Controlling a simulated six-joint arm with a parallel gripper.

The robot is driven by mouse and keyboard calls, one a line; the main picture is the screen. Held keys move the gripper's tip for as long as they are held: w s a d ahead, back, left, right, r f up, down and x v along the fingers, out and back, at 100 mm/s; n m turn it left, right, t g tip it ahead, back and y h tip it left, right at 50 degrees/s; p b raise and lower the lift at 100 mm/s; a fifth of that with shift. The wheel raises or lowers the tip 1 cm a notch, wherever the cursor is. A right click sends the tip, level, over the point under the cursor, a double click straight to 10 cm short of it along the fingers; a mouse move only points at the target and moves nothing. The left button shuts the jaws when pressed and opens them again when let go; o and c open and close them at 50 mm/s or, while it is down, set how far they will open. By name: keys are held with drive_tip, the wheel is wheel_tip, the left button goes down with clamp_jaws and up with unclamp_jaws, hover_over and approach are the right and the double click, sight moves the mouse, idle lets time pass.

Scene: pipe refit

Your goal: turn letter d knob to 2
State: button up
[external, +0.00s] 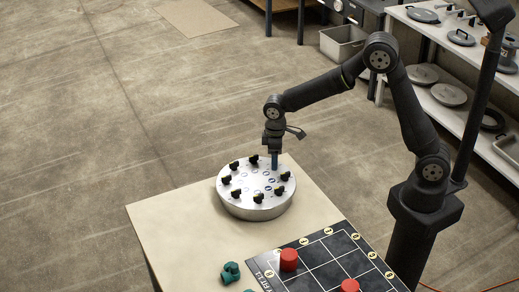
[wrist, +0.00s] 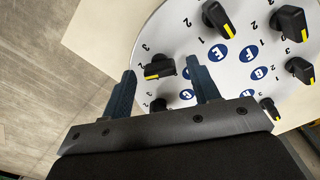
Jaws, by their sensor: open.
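A round silver panel (external: 256,211) with several black knobs stands on the table; it also fills much of the wrist view (wrist: 180,35). My gripper (external: 274,165) points down over its back edge. In the wrist view, my gripper (wrist: 161,66) is open, with one finger on each side of a black knob (wrist: 160,66) with a yellow mark. The mark lies at the knob's lower left end. A blue label (wrist: 186,73) beside this knob is partly hidden by the right finger, so its letter is hard to read. I cannot tell whether the fingers touch the knob.
Other knobs (wrist: 217,17) sit close by around the panel, one (wrist: 158,104) just below, between the fingers. A dark grid board (external: 318,258) with red cylinders (external: 289,260) and a teal fitting (external: 230,272) are at the table's front. The table's left side is bare.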

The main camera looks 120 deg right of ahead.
wheel_tip(320, 180, up, 18)
drive_tip(key=shift+f, duration=0.25)
drive_tip(key=shift+f, duration=0.15)
idle(0.6)
wheel_tip(320, 180, down, 17)
drive_tip(key=shift+f, duration=0.1)
idle(0.4)
drive_tip(key=shift+f, duration=0.2)
drive_tip(key=shift+r+n, duration=0.2)
drive_tip(key=shift+n, duration=0.3)
drive_tip(key=n, duration=0.5)
wheel_tip(320, 180, up, 15)
idle(2.1)
